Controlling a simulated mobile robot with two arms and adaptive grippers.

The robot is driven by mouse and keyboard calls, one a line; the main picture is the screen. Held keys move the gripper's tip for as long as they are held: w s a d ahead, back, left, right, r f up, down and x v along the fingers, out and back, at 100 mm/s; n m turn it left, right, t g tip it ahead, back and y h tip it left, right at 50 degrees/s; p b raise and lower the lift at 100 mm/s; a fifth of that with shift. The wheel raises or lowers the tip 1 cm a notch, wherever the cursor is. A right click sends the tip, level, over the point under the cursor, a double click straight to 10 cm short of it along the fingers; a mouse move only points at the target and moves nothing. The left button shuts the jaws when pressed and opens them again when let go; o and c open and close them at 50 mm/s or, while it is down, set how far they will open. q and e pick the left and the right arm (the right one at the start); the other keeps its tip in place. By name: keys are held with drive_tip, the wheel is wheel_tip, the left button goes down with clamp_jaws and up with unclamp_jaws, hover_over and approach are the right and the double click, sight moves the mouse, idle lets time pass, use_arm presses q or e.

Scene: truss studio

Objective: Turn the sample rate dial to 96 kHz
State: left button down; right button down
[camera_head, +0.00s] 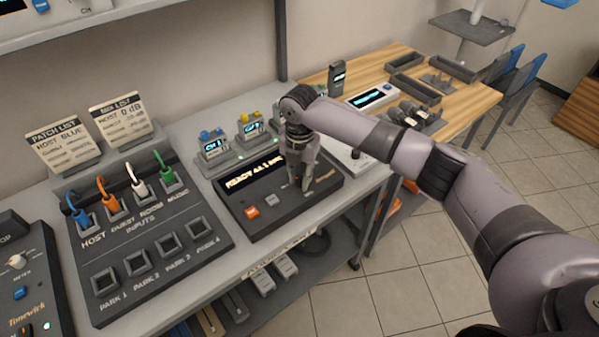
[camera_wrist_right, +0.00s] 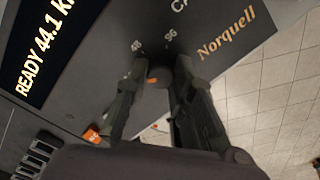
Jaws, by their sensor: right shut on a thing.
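The dark recorder (camera_head: 282,213) sits on the bench, with a lit display (camera_head: 250,181) reading "READY 44.1 K…"; the display also shows in the right wrist view (camera_wrist_right: 47,40). The sample rate dial (camera_wrist_right: 160,75) is a small dark knob, mostly hidden between my fingers. The printed labels 48 (camera_wrist_right: 136,45) and 96 (camera_wrist_right: 170,36) are visible beside it. My right gripper (camera_head: 303,186) points down onto the recorder's right part. Its fingers (camera_wrist_right: 158,82) are shut on the dial, one on each side. I cannot tell which label the dial points to. My left gripper is not in view.
An orange button (camera_head: 251,213) and a pale button (camera_head: 271,200) lie left of my gripper. The patch panel (camera_head: 150,240) with coloured plugs stands further left. Small devices (camera_head: 215,147) stand behind the recorder. A wooden table (camera_head: 470,100) adjoins at the right.

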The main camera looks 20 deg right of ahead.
drive_tip(key=m+p, duration=0.2)
drive_tip(key=p, duration=0.1)
drive_tip(key=m+p, duration=0.1)
drive_tip(key=m, duration=0.1)
drive_tip(key=shift+r, duration=0.25)
drive_tip(key=m+p, duration=0.5)
drive_tip(key=m, duration=0.1)
drive_tip(key=shift+m, duration=0.3)
drive_tip(key=m+p, duration=0.4)
drive_tip(key=m, duration=0.2)
drive_tip(key=shift+f, duration=0.1)
drive_tip(key=m+p, duration=0.2)
drive_tip(key=m, duration=0.3)
drive_tip(key=shift+f+m, duration=0.1)
drive_tip(key=shift+m, duration=0.3)
drive_tip(key=c, duration=1.4)
unclamp_jaws()
drive_tip(key=shift+o, duration=0.2)
